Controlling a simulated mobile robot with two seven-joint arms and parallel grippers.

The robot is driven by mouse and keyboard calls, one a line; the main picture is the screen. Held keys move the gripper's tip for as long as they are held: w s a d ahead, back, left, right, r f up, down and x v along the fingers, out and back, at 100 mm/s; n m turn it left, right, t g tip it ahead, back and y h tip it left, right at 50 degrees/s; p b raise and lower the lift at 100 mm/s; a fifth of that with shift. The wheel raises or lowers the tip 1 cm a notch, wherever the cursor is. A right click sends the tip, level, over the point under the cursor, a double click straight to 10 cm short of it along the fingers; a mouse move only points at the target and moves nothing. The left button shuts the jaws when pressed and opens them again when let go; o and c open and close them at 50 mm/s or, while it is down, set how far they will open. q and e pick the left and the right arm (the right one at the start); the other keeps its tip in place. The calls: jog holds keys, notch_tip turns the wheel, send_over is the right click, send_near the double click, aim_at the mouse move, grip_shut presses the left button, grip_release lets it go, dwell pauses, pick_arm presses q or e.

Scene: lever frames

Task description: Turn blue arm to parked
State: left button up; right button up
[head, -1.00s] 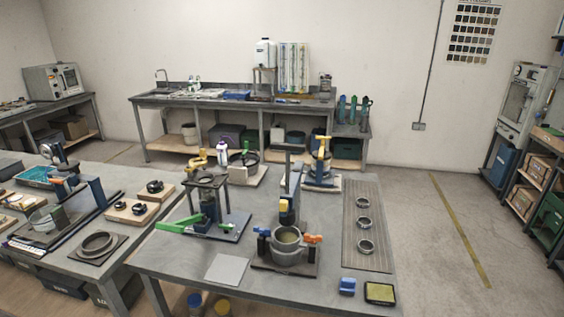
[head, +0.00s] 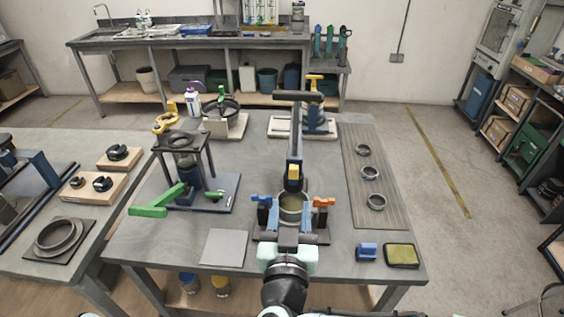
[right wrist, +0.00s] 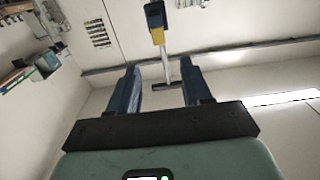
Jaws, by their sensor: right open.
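The blue arm (head: 263,199) is a short lever on the left side of a round metal pot (head: 291,208), which stands on a dark base on the near part of the table. An orange arm (head: 324,202) is on the pot's right side. My left gripper is out of view.
A tall post with a yellow block (head: 293,172) rises behind the pot. A stand with a green lever (head: 157,200) is to the left. A grey plate (head: 224,248), a blue block (head: 366,251) and a yellow-green pad (head: 401,255) lie in front. Rings lie on a ribbed mat (head: 361,185) at right.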

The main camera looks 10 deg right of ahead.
aim_at(293, 172)
jog(key=p+x, duration=0.1)
jog(key=x, duration=1.2)
jog(key=shift+f, duration=0.1)
jog(key=shift+s, duration=0.1)
grip_shut()
